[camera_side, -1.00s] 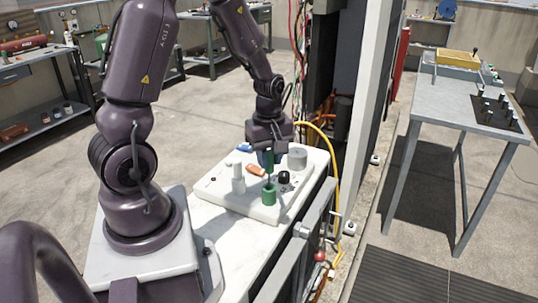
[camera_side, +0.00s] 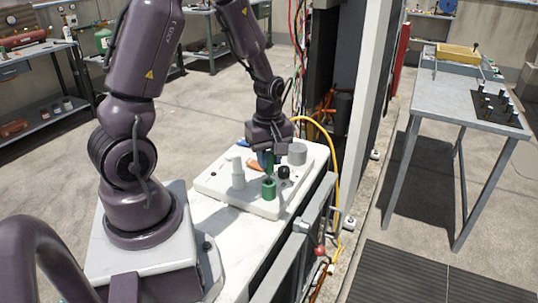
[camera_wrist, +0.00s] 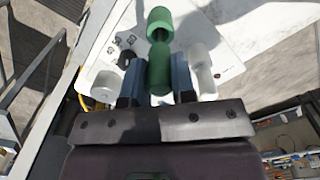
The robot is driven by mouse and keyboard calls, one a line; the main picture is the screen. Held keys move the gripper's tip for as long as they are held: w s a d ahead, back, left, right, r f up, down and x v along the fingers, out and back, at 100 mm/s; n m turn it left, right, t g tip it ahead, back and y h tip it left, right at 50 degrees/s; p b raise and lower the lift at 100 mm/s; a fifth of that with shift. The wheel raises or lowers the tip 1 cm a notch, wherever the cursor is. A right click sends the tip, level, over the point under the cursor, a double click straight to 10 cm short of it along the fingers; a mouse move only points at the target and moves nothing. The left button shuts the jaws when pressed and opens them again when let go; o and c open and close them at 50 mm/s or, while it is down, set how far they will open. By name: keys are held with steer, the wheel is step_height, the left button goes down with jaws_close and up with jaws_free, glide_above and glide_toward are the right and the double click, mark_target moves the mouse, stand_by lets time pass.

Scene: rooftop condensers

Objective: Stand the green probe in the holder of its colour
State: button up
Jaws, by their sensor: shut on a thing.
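My gripper (camera_wrist: 156,82) is shut on the green probe (camera_wrist: 159,66), which sits between its two blue fingers. In the side view the probe (camera_side: 269,160) hangs below my gripper (camera_side: 268,158), roughly upright, in line with the green holder (camera_side: 269,190). The holder is a short green cylinder near the front edge of the white board. In the wrist view the green holder (camera_wrist: 159,18) is just beyond the probe's end, which overlaps its near edge. I cannot tell whether the tip is inside the holder.
On the white board (camera_side: 215,189), a white holder with a white piece (camera_side: 238,172) stands left of the green holder. A black round piece (camera_side: 284,172) is close on the right, with a grey cylinder (camera_side: 297,153) behind. An orange piece (camera_side: 254,165) lies between.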

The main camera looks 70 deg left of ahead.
mark_target(269, 172)
steer(key=shift+f, duration=1.5)
stand_by(0.3)
steer(key=o, duration=1)
step_height(269, 172, up, 13)
